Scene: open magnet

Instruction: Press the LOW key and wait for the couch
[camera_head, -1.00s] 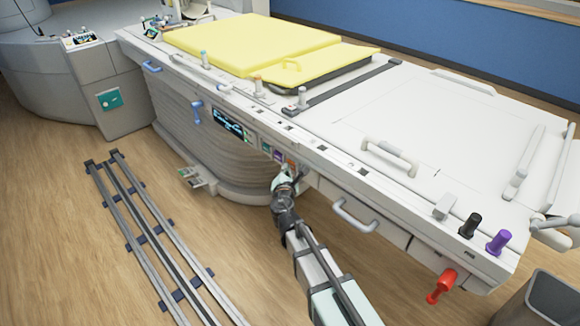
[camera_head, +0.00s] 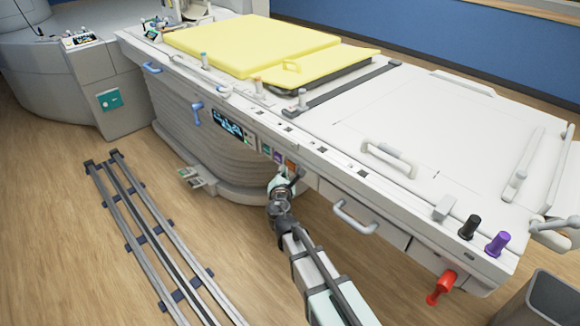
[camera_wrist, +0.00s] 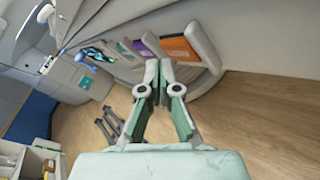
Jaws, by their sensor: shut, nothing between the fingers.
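The couch (camera_head: 450,130) is a long white table on a ribbed grey pedestal (camera_head: 190,140). Its side panel has a lit display (camera_head: 228,125) and a row of coloured keys: teal (camera_wrist: 127,49), purple (camera_wrist: 150,44) and orange (camera_wrist: 192,48). Their labels are too small to read, so I cannot tell which is LOW. My gripper (camera_head: 287,179) is just below the orange key in the head view. In the wrist view my gripper (camera_wrist: 160,74) has its fingertips together and empty, pointing toward the key panel. I cannot tell whether they touch it.
Yellow pads (camera_head: 255,42) lie on the couch. A white handle (camera_head: 355,217) and a red handle (camera_head: 441,287) stick out from its near side. Floor rails (camera_head: 150,235) lie at the left. A grey bin (camera_head: 550,300) stands at the lower right.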

